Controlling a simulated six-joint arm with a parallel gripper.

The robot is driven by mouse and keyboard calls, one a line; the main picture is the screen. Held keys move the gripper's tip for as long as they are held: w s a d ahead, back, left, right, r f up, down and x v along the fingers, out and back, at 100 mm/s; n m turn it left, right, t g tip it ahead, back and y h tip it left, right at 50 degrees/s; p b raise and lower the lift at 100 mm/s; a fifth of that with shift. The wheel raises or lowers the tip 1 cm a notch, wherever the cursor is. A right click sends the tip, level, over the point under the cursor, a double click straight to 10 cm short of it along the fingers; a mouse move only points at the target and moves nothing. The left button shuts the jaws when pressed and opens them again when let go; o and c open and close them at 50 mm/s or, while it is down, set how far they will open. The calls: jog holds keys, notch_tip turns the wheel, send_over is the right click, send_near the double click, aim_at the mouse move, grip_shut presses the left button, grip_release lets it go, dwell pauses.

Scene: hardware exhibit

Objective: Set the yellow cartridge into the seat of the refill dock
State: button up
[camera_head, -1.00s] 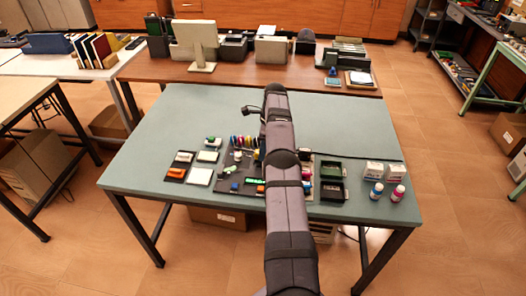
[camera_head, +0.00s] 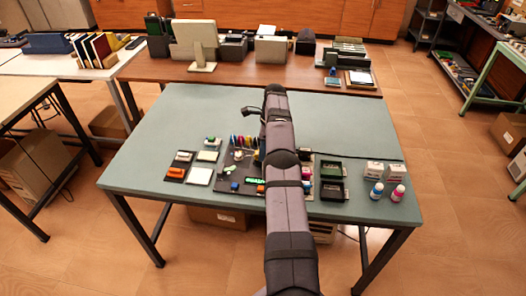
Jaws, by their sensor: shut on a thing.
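My arm (camera_head: 284,200) runs up the middle of the view and covers part of the dark work mat (camera_head: 228,187). My gripper is hidden behind it, so its fingers and anything between them do not show.
Two black trays (camera_head: 331,190) lie right of the arm. White boxes (camera_head: 373,169) and two bottles (camera_head: 397,193) stand at the right. An orange piece on a dark pad (camera_head: 176,172) and white pads (camera_head: 199,177) lie left. The green tabletop (camera_head: 200,110) is clear at the back.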

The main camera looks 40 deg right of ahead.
jog(key=shift+f, duration=0.45)
dwell(0.4)
jog(key=o, duration=1.4)
jog(key=shift+c, duration=0.2)
jog(key=shift+r+p, duration=3.8)
jog(key=shift+p, duration=0.05)
